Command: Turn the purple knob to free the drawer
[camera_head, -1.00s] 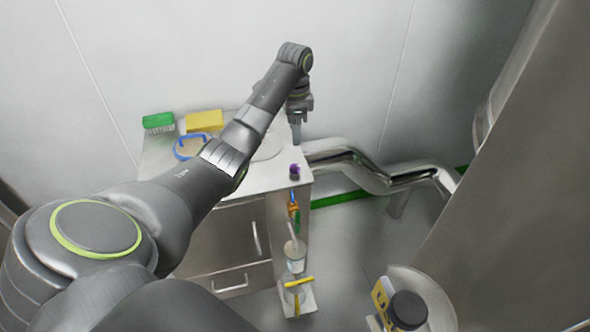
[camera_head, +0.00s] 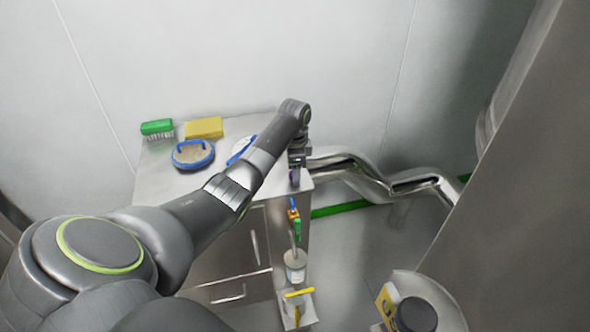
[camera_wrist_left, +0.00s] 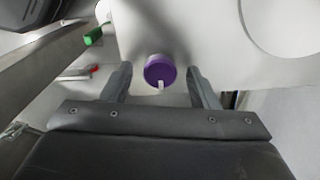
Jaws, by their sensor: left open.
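The purple knob (camera_wrist_left: 160,72) stands on the cabinet top near its front right corner. In the left wrist view it sits between the two fingers of my left gripper (camera_wrist_left: 160,85), with a gap on each side, and a small white pointer shows on its near side. In the head view my left gripper (camera_head: 296,178) points down over that corner and mostly hides the knob. The gripper is open. The drawer (camera_head: 229,291) with its bar handle is in the lower front of the cabinet and looks closed. My right gripper is not in view.
On the cabinet top (camera_head: 155,183) are a green brush (camera_head: 157,128), a yellow sponge (camera_head: 204,127) and a blue-rimmed round item (camera_head: 193,154). Coloured fittings (camera_head: 295,222) and a small jar (camera_head: 295,265) are along the cabinet's right side. A shiny pipe (camera_head: 375,180) runs right.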

